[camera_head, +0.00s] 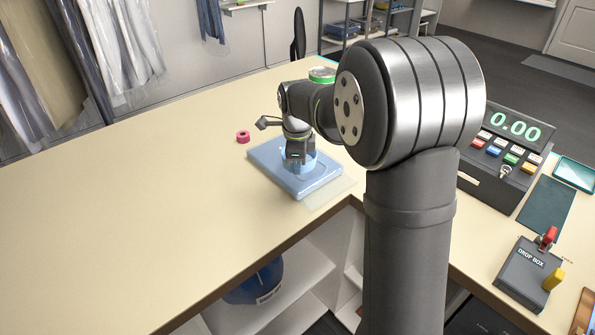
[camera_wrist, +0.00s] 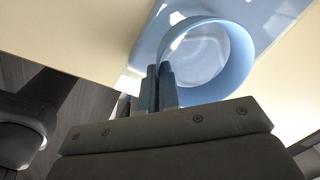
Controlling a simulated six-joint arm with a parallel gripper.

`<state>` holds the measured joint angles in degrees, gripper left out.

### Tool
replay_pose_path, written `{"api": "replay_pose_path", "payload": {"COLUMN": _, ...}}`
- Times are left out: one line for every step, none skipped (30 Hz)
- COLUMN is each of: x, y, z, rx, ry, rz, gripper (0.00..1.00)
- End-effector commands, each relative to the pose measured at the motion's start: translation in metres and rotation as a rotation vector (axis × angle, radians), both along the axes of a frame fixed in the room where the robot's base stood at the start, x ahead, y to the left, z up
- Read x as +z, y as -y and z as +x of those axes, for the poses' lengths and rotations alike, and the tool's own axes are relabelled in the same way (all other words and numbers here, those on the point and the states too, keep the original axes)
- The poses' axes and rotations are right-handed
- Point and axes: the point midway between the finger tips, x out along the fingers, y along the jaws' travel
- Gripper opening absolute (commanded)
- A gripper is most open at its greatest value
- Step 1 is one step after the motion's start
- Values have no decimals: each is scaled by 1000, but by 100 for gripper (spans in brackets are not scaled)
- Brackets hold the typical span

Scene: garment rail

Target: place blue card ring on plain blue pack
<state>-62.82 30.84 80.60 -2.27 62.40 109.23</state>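The plain blue pack (camera_head: 268,158) lies flat on the counter; part of it also shows in the wrist view (camera_wrist: 277,14). The light blue card ring (camera_head: 311,165) is over the pack, partly hidden by my gripper (camera_head: 297,162). In the wrist view the ring (camera_wrist: 238,58) appears as a wide, open hoop with the pack's shiny surface seen through it. My gripper's fingers (camera_wrist: 159,72) are close together at the ring's near-left wall and seem to pinch it. I cannot tell whether the ring touches the pack.
A clear sheet (camera_head: 331,192) lies by the pack's right edge. A till (camera_head: 500,150) and drop box (camera_head: 528,275) are right. The left counter (camera_head: 110,220) is clear.

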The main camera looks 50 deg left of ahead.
Motion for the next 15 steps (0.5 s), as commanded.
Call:
{"api": "replay_pose_path", "payload": {"x": -9, "y": 1, "z": 0, "rx": 0, "ry": -2, "rz": -4, "gripper": 0}}
{"api": "replay_pose_path", "payload": {"x": -14, "y": 1, "z": 0, "rx": 0, "ry": -1, "rz": -3, "gripper": 0}}
{"api": "replay_pose_path", "payload": {"x": -19, "y": 1, "z": 0, "rx": 0, "ry": -1, "rz": -3, "gripper": 0}}
{"api": "replay_pose_path", "payload": {"x": -22, "y": 1, "z": 0, "rx": 0, "ry": -1, "rz": -3, "gripper": 0}}
{"api": "replay_pose_path", "payload": {"x": -24, "y": 1, "z": 0, "rx": 0, "ry": -1, "rz": -2, "gripper": 0}}
{"api": "replay_pose_path", "payload": {"x": -25, "y": 0, "z": 0, "rx": 0, "ry": -1, "rz": -1, "gripper": 0}}
{"api": "replay_pose_path", "payload": {"x": -25, "y": 0, "z": 0, "rx": 0, "ry": 0, "rz": 0, "gripper": 0}}
{"api": "replay_pose_path", "payload": {"x": -25, "y": 0, "z": 0, "rx": 0, "ry": 0, "rz": 0, "gripper": 0}}
{"api": "replay_pose_path", "payload": {"x": -25, "y": 0, "z": 0, "rx": 0, "ry": 0, "rz": 0, "gripper": 0}}
{"api": "replay_pose_path", "payload": {"x": -25, "y": 0, "z": 0, "rx": 0, "ry": 0, "rz": 0, "gripper": 0}}
{"api": "replay_pose_path", "payload": {"x": -25, "y": 0, "z": 0, "rx": 0, "ry": 0, "rz": 0, "gripper": 0}}
{"api": "replay_pose_path", "payload": {"x": -25, "y": 0, "z": 0, "rx": 0, "ry": 0, "rz": 0, "gripper": 0}}
{"api": "replay_pose_path", "payload": {"x": -25, "y": 0, "z": 0, "rx": 0, "ry": 0, "rz": 0, "gripper": 0}}
{"api": "replay_pose_path", "payload": {"x": -26, "y": 0, "z": 0, "rx": 0, "ry": 0, "rz": 0, "gripper": 0}}
{"api": "replay_pose_path", "payload": {"x": -27, "y": 0, "z": 0, "rx": 0, "ry": -1, "rz": -1, "gripper": 0}}
